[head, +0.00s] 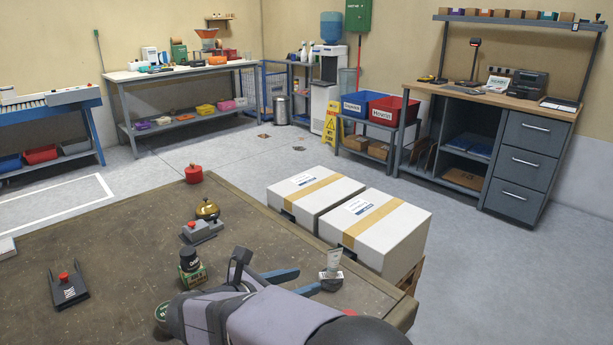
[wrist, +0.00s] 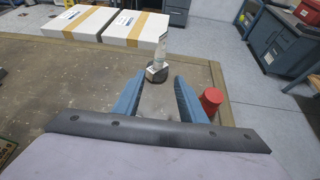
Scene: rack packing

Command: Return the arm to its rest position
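My gripper (head: 307,280) is over the front part of the brown worktable (head: 110,245), its two blue fingers spread apart with nothing held between them. In the wrist view the gripper (wrist: 157,78) points toward a pale tube (wrist: 160,50) standing upright in a small dark holder (wrist: 157,73), just beyond the fingertips. The tube also shows in the head view (head: 333,260), right of the fingers. My arm hides part of the table's front.
On the table are a red weight-like object (head: 194,174), a brass bell (head: 207,209), a grey device with a red knob (head: 201,230), a dark jar (head: 189,260) and a black stand with red knob (head: 67,287). A red cylinder (wrist: 212,100) stands right. White boxes (head: 380,232) stand beyond the edge.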

